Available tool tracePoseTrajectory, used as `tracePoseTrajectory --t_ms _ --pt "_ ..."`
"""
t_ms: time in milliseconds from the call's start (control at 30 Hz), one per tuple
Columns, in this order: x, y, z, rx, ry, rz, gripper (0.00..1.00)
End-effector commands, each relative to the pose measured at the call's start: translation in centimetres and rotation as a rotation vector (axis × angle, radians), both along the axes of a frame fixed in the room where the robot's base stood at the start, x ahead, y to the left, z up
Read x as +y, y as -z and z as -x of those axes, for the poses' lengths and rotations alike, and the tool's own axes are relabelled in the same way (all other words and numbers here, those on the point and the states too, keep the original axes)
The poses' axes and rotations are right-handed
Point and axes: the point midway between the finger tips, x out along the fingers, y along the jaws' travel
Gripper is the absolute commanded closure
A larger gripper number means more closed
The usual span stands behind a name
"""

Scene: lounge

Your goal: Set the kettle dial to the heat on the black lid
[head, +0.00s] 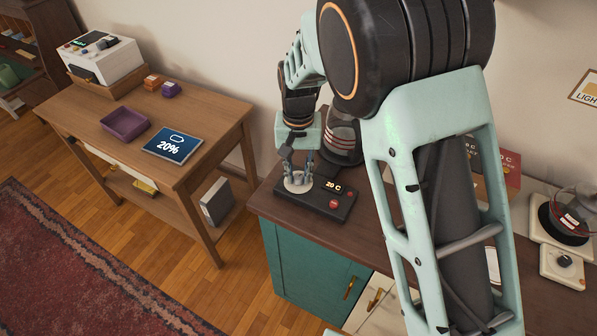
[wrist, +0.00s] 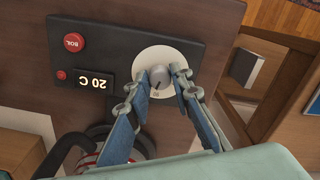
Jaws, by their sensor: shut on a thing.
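The black kettle panel (head: 318,203) lies on the cabinet top, with a display (head: 333,185) reading 20 C. Its dial is a white disc (wrist: 158,58) with a grey knob (wrist: 159,71), seen in the wrist view. My gripper (head: 299,172) is over the dial. In the wrist view my gripper (wrist: 159,82) is shut on the knob, a finger on each side. The glass kettle (head: 343,138) stands just behind the panel. A box with a black lid (head: 474,146) is mostly hidden behind my arm; only the end of its lettering, a C, shows.
A box with a red lid (head: 508,165), also lettered, is beside the black one. A second glass device (head: 566,215) with a small dial box (head: 563,263) stands far right.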

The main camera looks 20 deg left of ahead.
Motion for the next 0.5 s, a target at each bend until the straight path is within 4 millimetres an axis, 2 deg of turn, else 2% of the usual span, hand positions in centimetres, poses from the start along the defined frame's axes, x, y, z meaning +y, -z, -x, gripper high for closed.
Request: tracePoseTrajectory --t_ms 500 --pt "0.17 -0.21 -0.17 -0.005 0.478 -0.005 1.00"
